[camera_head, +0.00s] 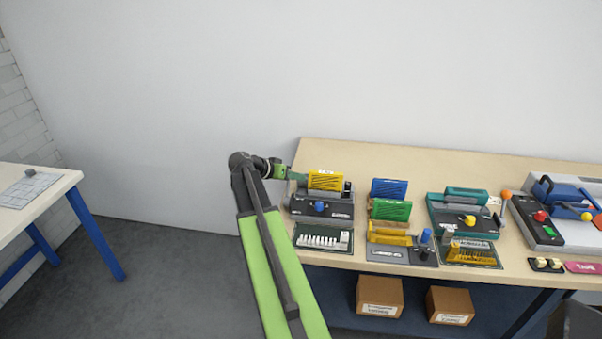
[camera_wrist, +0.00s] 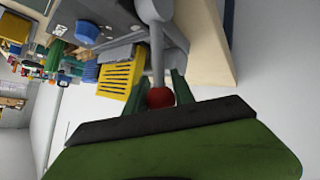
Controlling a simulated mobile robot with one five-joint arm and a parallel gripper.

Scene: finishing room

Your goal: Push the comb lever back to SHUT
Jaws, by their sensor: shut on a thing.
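A dark grey machine (camera_head: 320,207) with a blue knob (camera_head: 319,206) and a yellow slotted block (camera_head: 325,180) on top stands at the left end of the workbench. My gripper (camera_head: 294,175) is at its left rear side. In the wrist view, my gripper's green fingers (camera_wrist: 162,88) are on either side of a red ball knob (camera_wrist: 160,97) and shut on it. The knob ends a grey lever rod (camera_wrist: 157,50) beside the machine. The yellow block (camera_wrist: 120,76) and the blue knob (camera_wrist: 87,31) lie left of the rod. I cannot read any SHUT mark.
The bench (camera_head: 340,150) also holds blue and green slotted blocks (camera_head: 390,210), a teal machine (camera_head: 465,207) and a blue-handled machine (camera_head: 560,205) further right. Two cardboard boxes (camera_head: 380,295) sit below. A white table (camera_head: 45,210) stands left; floor between is clear.

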